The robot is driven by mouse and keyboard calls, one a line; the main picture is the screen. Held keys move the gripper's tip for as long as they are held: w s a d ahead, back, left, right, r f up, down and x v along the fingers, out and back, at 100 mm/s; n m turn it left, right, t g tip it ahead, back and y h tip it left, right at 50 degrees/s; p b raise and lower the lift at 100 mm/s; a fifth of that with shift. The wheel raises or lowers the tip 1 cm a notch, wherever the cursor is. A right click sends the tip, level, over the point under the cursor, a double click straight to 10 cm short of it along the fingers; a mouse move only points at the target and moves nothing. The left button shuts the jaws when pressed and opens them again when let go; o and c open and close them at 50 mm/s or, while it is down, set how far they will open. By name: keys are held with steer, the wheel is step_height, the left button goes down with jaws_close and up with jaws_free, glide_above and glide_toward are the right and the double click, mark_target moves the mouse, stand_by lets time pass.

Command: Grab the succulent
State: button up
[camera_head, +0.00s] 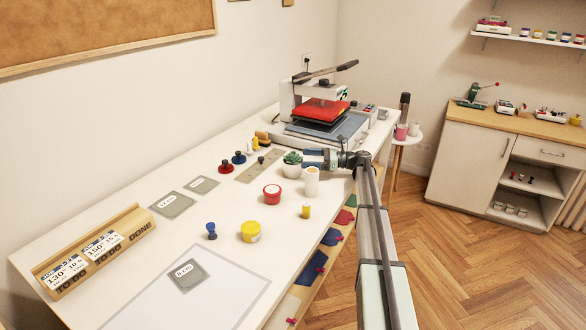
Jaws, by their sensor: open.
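The succulent (292,158) is a small green plant in a white pot (291,170), standing upright on the white table near its right edge. My gripper (306,158) reaches in from the right, low over the table, with its fingertips close beside the plant's right side. The gripper is open. I cannot tell from this one view whether a finger touches the plant or lies partly behind it.
A white cylinder (312,181) stands just in front of the gripper. A red jar (272,194), yellow jar (251,231) and yellow spool (306,211) stand nearer. A heat press (320,112) stands behind.

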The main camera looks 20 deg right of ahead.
mark_target(293, 163)
step_height(293, 163, down, 3)
steer(key=shift+f, duration=0.2)
steer(key=shift+r+x, duration=0.2)
steer(key=shift+x, duration=3.55)
steer(key=c, duration=1)
